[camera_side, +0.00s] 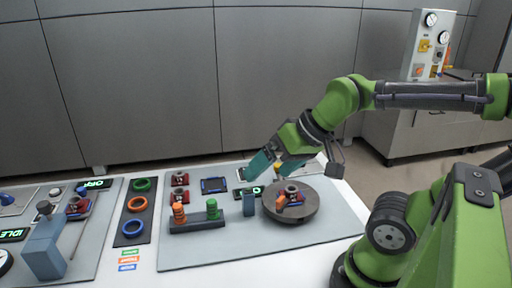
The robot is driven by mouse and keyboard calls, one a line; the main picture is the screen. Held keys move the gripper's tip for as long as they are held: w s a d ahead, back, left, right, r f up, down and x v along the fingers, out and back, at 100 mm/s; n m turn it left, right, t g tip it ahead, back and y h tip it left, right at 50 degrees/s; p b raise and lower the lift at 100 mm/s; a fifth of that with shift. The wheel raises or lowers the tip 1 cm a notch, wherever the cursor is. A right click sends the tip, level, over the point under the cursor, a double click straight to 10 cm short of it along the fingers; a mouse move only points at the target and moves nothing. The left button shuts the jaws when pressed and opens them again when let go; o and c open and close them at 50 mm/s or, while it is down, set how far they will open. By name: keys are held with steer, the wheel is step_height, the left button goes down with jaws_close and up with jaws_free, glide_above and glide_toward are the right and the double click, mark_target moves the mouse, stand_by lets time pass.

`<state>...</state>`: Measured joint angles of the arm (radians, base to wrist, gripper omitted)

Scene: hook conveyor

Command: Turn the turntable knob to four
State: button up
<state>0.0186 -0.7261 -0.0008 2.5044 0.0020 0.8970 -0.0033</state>
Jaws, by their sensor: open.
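The turntable (308,210) is a dark grey round disc at the right part of the table. A small red and grey part with an orange piece (290,198) sits on it. A small display with green digits (249,191) stands left of the disc, above a blue-grey block (249,206). My gripper (268,168) has teal fingers and is open. It is above and behind the display and the disc's left edge, apart from the disc. The knob cannot be made out clearly; the gripper may hide it. The digit on the display is too small to read surely.
A holder with orange and green pegs (197,222) stands left of the turntable. A dark strip with green, orange and blue rings (137,211) lies further left. Red parts (180,178) and a blue square frame (214,185) are behind. A blue post (44,248) stands at the far left.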

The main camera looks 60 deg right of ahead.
steer(key=shift+s+a+r, duration=0.1)
steer(key=shift+a+r, duration=0.15)
steer(key=shift+r, duration=0.1)
steer(key=shift+c, duration=0.3)
